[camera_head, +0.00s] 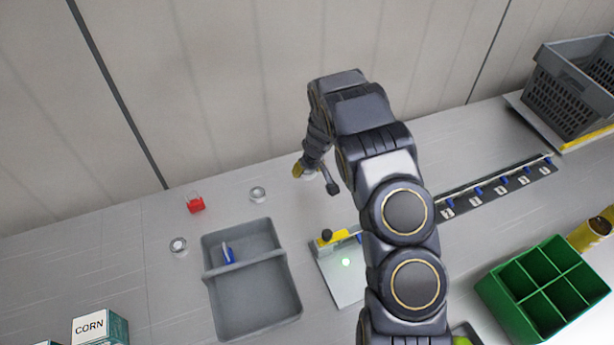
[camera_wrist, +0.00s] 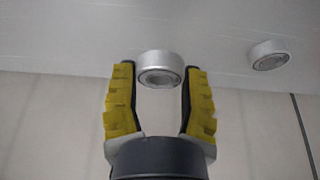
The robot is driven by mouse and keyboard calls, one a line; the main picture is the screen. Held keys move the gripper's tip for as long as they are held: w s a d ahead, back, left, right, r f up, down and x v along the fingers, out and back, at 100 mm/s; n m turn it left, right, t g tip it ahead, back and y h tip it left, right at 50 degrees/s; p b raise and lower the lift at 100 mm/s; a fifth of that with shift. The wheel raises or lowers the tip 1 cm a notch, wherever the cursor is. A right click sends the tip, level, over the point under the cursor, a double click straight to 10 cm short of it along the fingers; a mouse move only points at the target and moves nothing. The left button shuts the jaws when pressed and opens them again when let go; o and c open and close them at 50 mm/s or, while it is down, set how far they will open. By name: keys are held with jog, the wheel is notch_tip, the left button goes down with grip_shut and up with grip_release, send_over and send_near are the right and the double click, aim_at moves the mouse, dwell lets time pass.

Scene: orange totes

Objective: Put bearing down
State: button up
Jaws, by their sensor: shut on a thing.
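My gripper (camera_wrist: 159,74) is shut on a silver ring-shaped bearing (camera_wrist: 160,66), which sits between the tips of its yellow-padded fingers in the wrist view. I cannot tell whether this bearing touches the table. In the head view my gripper (camera_head: 305,171) is low over the back of the table, and the held bearing is hidden there. A second bearing (camera_wrist: 268,55) lies on the table to the right in the wrist view. In the head view one bearing (camera_head: 258,194) lies left of my gripper, and another round metal part (camera_head: 178,244) lies further left.
A grey divided tray (camera_head: 293,283) holding a blue item stands at front left, near a red part (camera_head: 195,204). A plate with a yellow fixture (camera_head: 332,239), a numbered rack (camera_head: 497,188), a green divided box (camera_head: 503,304) and a grey crate (camera_head: 568,92) lie rightward. The wall is close behind.

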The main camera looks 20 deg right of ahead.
aim_at(307, 183)
jog(key=shift+w+f, duration=0.45)
jog(key=shift+f, duration=1.5)
jog(key=o, duration=1)
jog(key=shift+f, duration=0.15)
